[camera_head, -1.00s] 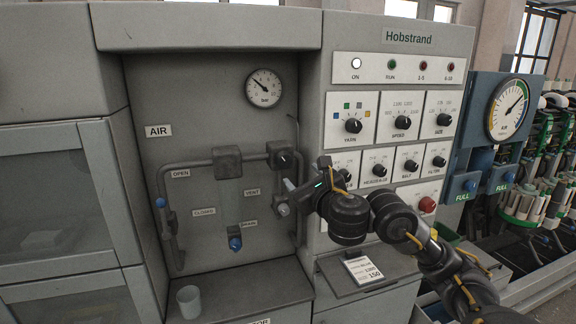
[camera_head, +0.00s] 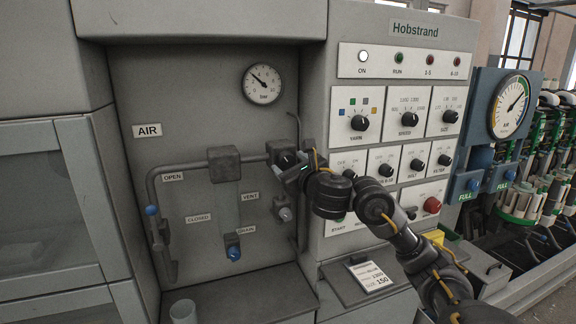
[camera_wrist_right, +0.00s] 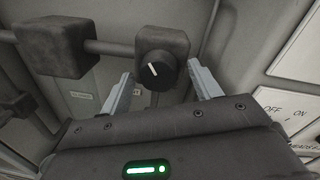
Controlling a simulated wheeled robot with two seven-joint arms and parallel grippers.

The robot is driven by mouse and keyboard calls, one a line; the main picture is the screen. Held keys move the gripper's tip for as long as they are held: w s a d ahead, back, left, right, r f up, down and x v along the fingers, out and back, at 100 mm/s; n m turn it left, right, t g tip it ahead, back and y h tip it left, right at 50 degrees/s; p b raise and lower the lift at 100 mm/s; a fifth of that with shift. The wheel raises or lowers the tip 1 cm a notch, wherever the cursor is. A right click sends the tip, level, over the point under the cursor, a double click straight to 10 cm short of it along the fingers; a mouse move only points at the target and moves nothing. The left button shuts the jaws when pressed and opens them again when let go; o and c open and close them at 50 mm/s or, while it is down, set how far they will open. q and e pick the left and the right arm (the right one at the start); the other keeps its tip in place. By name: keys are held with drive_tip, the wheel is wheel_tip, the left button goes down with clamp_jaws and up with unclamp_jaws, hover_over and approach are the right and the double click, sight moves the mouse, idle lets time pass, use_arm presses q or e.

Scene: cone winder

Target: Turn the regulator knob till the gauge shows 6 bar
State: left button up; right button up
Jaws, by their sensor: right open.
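The round white gauge (camera_head: 262,84) is on the back wall of the air recess. Its dark needle points to the upper left, below mid-scale; I cannot read the exact figure. The black regulator knob (camera_wrist_right: 155,70), with a white pointer line, is on the front of a dark block on the pipe. In the head view the knob (camera_head: 285,159) is just left of my right gripper (camera_head: 296,170). In the wrist view my right gripper (camera_wrist_right: 160,70) is open, one finger on either side of the knob, with gaps visible. My left gripper is not in view.
A second block (camera_head: 224,164) is on the pipe to the left. The vent valve (camera_head: 284,212) is just below my gripper, and the blue drain valve (camera_head: 233,252) is lower left. The switch panel (camera_head: 400,120) stands close on the right. A cup (camera_head: 184,312) is below.

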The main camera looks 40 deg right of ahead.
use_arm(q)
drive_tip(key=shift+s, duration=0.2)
use_arm(e)
drive_tip(key=shift+a, duration=0.1)
drive_tip(key=shift+c, duration=0.3)
drive_tip(key=c, duration=0.9)
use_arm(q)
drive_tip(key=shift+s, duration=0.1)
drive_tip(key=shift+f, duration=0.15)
use_arm(e)
drive_tip(key=shift+f+m, duration=0.1)
drive_tip(key=shift+m, duration=0.2)
drive_tip(key=m+b, duration=0.1)
drive_tip(key=m, duration=0.2)
drive_tip(key=shift+f+m, duration=0.1)
drive_tip(key=shift+m, duration=0.3)
drive_tip(key=m+b, duration=0.1)
drive_tip(key=m, duration=0.4)
drive_tip(key=shift+m, duration=0.4)
drive_tip(key=m+b, duration=0.1)
drive_tip(key=m, duration=0.4)
drive_tip(key=shift+f+m+h, duration=0.1)
drive_tip(key=shift+m+h, duration=0.2)
drive_tip(key=shift+h, duration=0.1)
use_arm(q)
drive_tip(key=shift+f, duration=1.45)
use_arm(e)
drive_tip(key=shift+m, duration=2.4)
drive_tip(key=shift+h, duration=0.3)
